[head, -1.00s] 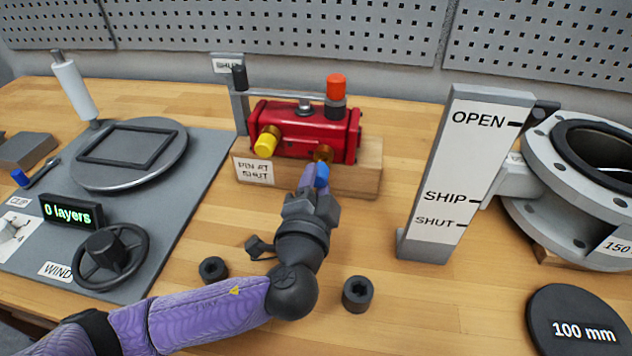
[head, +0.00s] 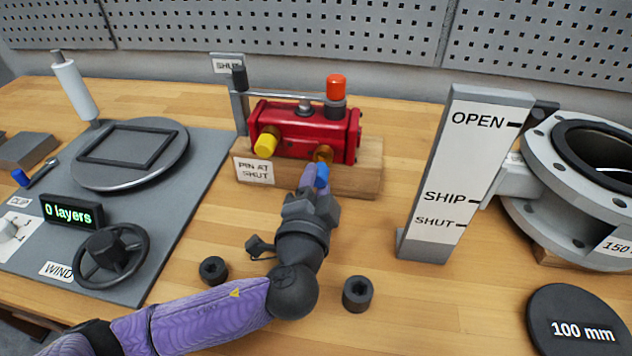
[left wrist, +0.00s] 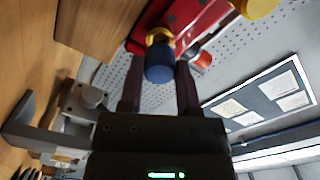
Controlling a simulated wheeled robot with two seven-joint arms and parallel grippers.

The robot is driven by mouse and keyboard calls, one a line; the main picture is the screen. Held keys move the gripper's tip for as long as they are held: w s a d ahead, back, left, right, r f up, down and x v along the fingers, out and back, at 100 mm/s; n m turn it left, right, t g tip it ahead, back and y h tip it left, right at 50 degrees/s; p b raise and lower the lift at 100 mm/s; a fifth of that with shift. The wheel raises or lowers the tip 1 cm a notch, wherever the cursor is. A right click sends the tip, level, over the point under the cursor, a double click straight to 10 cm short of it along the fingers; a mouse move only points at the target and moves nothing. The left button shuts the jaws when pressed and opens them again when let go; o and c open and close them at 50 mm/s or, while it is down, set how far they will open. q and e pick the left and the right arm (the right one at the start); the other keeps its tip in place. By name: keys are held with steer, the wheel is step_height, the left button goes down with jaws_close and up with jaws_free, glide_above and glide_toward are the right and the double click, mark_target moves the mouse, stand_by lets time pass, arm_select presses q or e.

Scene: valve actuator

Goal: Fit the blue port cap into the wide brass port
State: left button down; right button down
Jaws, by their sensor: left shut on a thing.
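The blue port cap (head: 322,175) is held between the fingertips of my left gripper (head: 314,178), just in front of the red actuator (head: 300,128). In the left wrist view the blue cap (left wrist: 159,62) sits between the two dark fingers and lies in line with the brass port (left wrist: 158,36). The brass port (head: 323,153) is at the actuator's right front, just above the cap. I cannot tell whether the cap touches the port. A yellow cap (head: 265,145) sits in the other port at the left. My right gripper is not in view.
The actuator rests on a wooden block (head: 350,183). The OPEN/SHIP/SHUT plate (head: 460,165) stands to the right, beside a flanged valve (head: 560,225). Two black sockets (head: 357,293) (head: 213,270) stand near my left arm. A grey mat with a handwheel (head: 110,255) lies at the left.

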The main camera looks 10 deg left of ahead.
arm_select(q)
steer(key=shift+w+b, duration=0.35)
steer(key=shift+w, duration=0.7)
steer(key=shift+c, duration=1.2)
jaws_free()
steer(key=shift+w, duration=0.1)
steer(key=s+p, duration=0.1)
steer(key=s, duration=0.9)
steer(key=shift+a, duration=0.15)
